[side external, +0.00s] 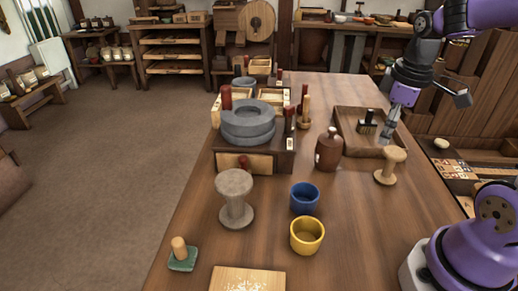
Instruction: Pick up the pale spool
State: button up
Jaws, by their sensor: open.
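A pale tan spool (390,166) with a flared top and base stands upright on the wooden table (360,225), just in front of the tray's right corner. A larger grey-beige spool (235,198) stands upright on the table at left, in front of the stone mill. My gripper (388,130) is open and points down at the right. In the picture it lies just above the tan spool and overlaps the tray. It holds nothing that I can see. Its exact height and depth are hard to judge from this one view.
A wooden tray (350,144) holds a dark brush (367,121). A brown jug (328,149) stands left of the tan spool. A blue cup (304,197), a yellow cup (307,235) and a stone quern (248,122) are farther left.

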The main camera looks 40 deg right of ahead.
jog(key=n+g, duration=0.1)
send_over(390, 167)
jog(key=d, duration=0.2)
jog(key=f, duration=0.1)
jog(key=w+f, duration=0.1)
jog(key=f, duration=0.1)
jog(key=shift+a+f+y, duration=0.1)
jog(key=shift+a+y, duration=0.05)
jog(key=shift+y, duration=0.25)
notch_tip(390, 167, down, 4)
jog(key=shift+s+r, duration=0.1)
jog(key=f, duration=0.6)
jog(key=shift+s+d, duration=0.1)
jog(key=shift+d, duration=0.1)
jog(key=c, duration=0.9)
jog(key=shift+c, duration=0.2)
